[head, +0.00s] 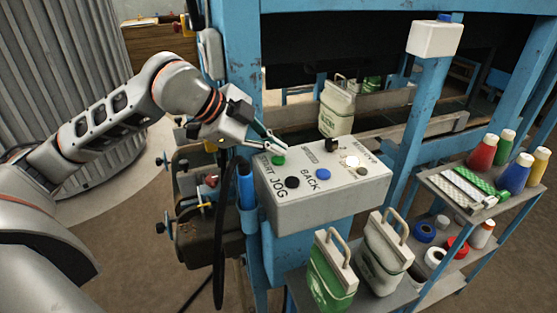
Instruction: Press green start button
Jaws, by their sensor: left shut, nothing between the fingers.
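The green start button (278,160) is at the upper left of a grey control box (320,206), above a partly covered label. My left gripper (281,146) reaches in from the left, shut and empty. Its fingertips are at the far edge of the green button in the picture; I cannot tell whether they touch it. A black button (292,183) marked JOG and a blue button (323,174) marked BACK lie nearer the front. My right gripper does not show.
A blue machine frame (397,125) stands behind the box. White and green sacks (332,267) stand in front of it, and another sack (336,108) behind. A shelf rack (455,207) with thread cones (483,152) is at the right. A dark cable hangs left of the box.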

